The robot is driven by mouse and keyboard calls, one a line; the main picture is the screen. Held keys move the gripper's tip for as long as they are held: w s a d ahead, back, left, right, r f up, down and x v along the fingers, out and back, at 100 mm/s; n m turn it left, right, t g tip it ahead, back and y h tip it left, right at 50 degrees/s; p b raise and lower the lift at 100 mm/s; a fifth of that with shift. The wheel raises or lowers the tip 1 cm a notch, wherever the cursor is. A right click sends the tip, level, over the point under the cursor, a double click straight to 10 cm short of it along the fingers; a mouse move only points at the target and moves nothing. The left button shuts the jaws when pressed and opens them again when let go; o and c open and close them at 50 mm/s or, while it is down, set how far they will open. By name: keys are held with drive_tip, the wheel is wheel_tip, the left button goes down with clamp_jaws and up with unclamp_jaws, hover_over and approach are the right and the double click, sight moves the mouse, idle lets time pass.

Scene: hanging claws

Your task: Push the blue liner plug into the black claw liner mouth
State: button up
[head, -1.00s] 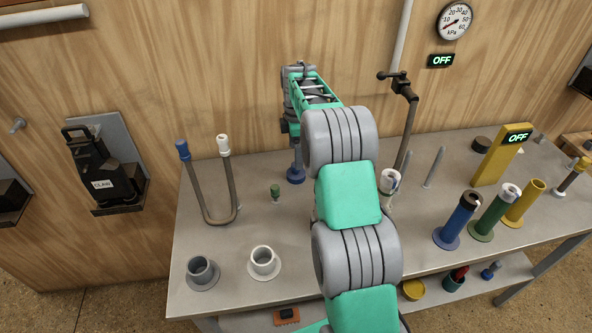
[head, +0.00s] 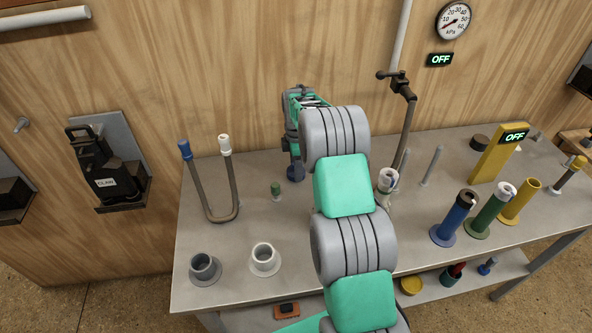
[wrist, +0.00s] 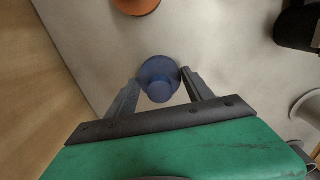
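The blue plug (wrist: 159,76) has a wide round flange and a narrower stem and stands on the bench in the wrist view. It also shows below my arm in the head view (head: 295,175). My gripper (wrist: 162,78) is over it, with the fingers on either side of the stem and gaps visible, so it looks open. A black claw body (head: 97,172) labelled CLAW sits on a wall bracket at the left. I cannot make out a liner mouth on it. A dark grey cup (head: 205,268) stands at the front left of the bench.
A white cup (head: 264,260) and a small green plug (head: 276,191) stand nearby. A bent tube (head: 222,212) with blue and white tips is left of my gripper. Blue (head: 453,220), green (head: 489,212) and yellow (head: 520,203) tubes stand at the right.

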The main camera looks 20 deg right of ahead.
drive_tip(key=c, duration=0.9)
drive_tip(key=shift+o, duration=0.2)
drive_tip(key=shift+r, duration=0.1)
drive_tip(key=shift+r+b, duration=0.25)
drive_tip(key=shift+b, duration=0.05)
drive_tip(key=a+r+b, duration=0.4)
drive_tip(key=a+r, duration=0.8)
drive_tip(key=a, duration=0.1)
drive_tip(key=s+d+r+m+p, duration=0.1)
drive_tip(key=d+r+p, duration=0.25)
drive_tip(key=r, duration=0.55)
drive_tip(key=s+d+r+m+p, duration=0.1)
drive_tip(key=s+d+r+p, duration=0.2)
drive_tip(key=r, duration=0.6)
drive_tip(key=s+d+r+m+p, duration=0.2)
drive_tip(key=s+d+r+p, duration=0.45)
drive_tip(key=s, duration=0.65)
drive_tip(key=s+a+f+m+b, duration=0.1)
drive_tip(key=s+f+m, duration=0.1)
drive_tip(key=s+f, duration=0.2)
drive_tip(key=shift+s+f+b, duration=0.15)
drive_tip(key=shift+f+b, duration=0.15)
drive_tip(key=shift+f, duration=0.4)
